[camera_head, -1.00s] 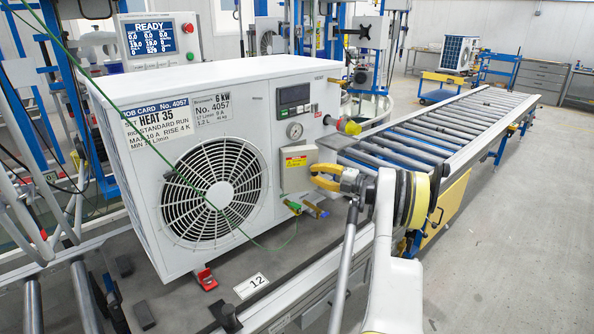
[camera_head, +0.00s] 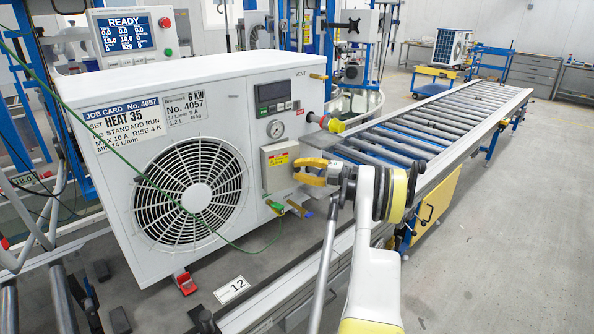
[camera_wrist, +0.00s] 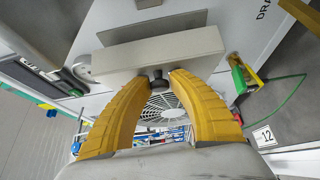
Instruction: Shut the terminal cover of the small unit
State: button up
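The small unit (camera_head: 110,200) is a white box with a round fan grille, standing at the left. Its terminal cover (camera_head: 278,172) is a small beige box with a yellow and red label on the unit's right side; in the wrist view the beige cover (camera_wrist: 158,53) lies across the top. My gripper (camera_head: 297,170) has yellow fingers and is at the cover's right edge. In the wrist view my gripper (camera_wrist: 158,77) has its fingertips close on either side of a small dark knob below the cover. I cannot tell whether they press on it, or how far the cover stands open.
A roller conveyor (camera_head: 440,120) runs to the back right. Red and yellow knobs (camera_head: 325,122) stick out above the cover, and green and blue valves (camera_head: 287,207) below it. A green hose (camera_head: 150,185) crosses the fan. The floor on the right is clear.

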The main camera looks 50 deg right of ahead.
jog(key=shift+s, duration=0.1)
jog(key=v, duration=1.2)
